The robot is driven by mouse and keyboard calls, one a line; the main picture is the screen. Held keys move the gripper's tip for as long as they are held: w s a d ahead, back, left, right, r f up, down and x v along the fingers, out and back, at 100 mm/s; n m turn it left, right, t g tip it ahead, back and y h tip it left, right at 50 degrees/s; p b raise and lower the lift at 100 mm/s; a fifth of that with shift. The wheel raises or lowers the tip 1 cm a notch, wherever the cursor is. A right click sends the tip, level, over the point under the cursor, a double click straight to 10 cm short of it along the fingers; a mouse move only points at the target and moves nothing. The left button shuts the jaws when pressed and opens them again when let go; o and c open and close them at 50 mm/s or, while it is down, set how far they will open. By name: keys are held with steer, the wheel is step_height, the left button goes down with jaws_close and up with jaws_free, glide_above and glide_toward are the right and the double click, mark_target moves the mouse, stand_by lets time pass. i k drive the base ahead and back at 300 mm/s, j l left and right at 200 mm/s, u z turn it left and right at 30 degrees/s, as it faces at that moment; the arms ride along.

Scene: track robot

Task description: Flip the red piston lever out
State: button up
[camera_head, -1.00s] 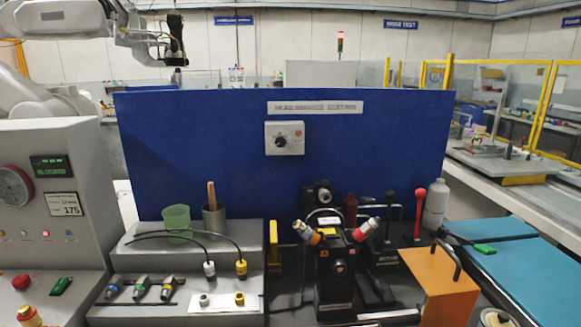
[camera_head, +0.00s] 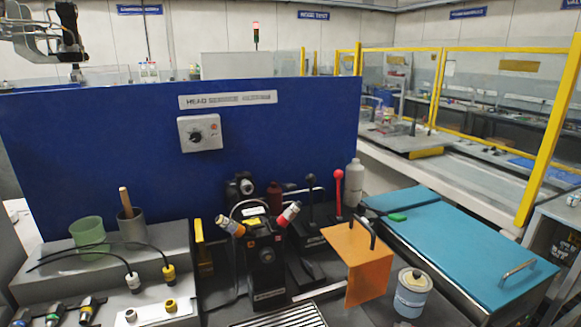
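A black device (camera_head: 266,268) stands on the bench with two angled cylinders on top. The right cylinder is red with a pale tip (camera_head: 288,214) and leans up to the right; the left one is orange-yellow (camera_head: 230,227) and leans up to the left. Behind and to the right stands an upright lever with a red ball knob (camera_head: 338,175), beside a black-knobbed lever (camera_head: 311,182). I cannot tell from sight which red part is the piston lever. My gripper (camera_head: 77,76) hangs at the upper left, above and far from these, touching nothing; its finger opening is not clear.
A blue panel (camera_head: 100,150) with a dial box (camera_head: 200,133) stands behind the bench. A grey stepped stand (camera_head: 60,262) with a green cup (camera_head: 88,234) is at left.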

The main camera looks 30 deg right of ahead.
mark_target(339, 173)
steer(key=l+z, duration=0.15)
steer(key=l, duration=0.4)
steer(key=i+l+z, duration=0.15)
steer(key=l, duration=0.35)
steer(key=l+z, duration=0.15)
steer(key=l, duration=0.35)
